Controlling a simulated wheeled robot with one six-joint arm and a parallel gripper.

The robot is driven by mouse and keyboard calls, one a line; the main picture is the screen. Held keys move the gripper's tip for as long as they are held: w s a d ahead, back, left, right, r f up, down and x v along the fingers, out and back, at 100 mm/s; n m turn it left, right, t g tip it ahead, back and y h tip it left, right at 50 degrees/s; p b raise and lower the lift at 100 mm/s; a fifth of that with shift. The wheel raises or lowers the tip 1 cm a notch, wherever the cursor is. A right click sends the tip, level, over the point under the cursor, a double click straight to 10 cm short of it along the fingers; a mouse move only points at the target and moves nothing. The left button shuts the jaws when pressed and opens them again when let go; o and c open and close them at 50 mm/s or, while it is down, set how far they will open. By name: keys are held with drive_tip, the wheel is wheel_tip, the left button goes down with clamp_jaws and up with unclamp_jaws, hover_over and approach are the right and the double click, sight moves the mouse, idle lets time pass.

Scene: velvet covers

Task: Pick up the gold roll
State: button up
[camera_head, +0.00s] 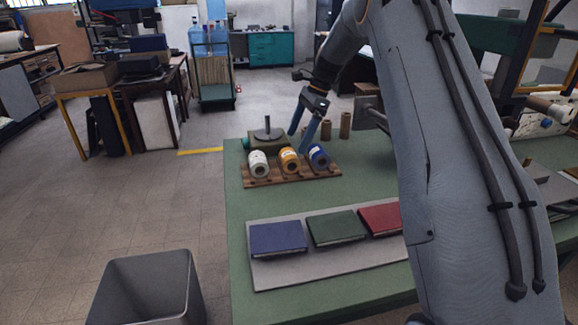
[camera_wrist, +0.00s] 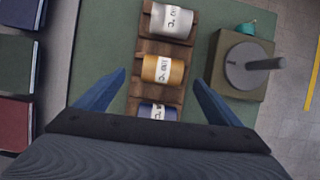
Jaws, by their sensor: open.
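The gold roll (camera_head: 289,160) lies in the middle of a wooden rack (camera_head: 262,183), between a white roll (camera_head: 258,163) and a blue roll (camera_head: 319,156). In the wrist view the gold roll (camera_wrist: 162,70) has a white label and lies ahead of my fingertips, between their lines. My gripper (camera_head: 302,125) has two blue fingers and is above the rack near the gold and blue rolls. In the wrist view my gripper (camera_wrist: 160,80) is open, fingers wide apart, with nothing held. The blue roll (camera_wrist: 158,111) is partly hidden by the gripper body.
A block with a grey disc and upright post (camera_head: 267,133) stands behind the rack. Several brown tubes (camera_head: 345,125) stand to its right. Blue (camera_head: 278,238), green (camera_head: 336,227) and red (camera_head: 381,218) books lie on a grey mat in front. A grey bin (camera_head: 147,288) stands left of the green table (camera_head: 236,215).

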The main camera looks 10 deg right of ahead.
sight(290, 152)
drive_tip(key=shift+w+f, duration=0.2)
drive_tip(key=shift+w, duration=0.2)
drive_tip(key=shift+a+f, duration=0.15)
drive_tip(key=shift+f, duration=0.1)
drive_tip(key=shift+p+x, duration=1.1)
drive_tip(key=shift+x, duration=2.35)
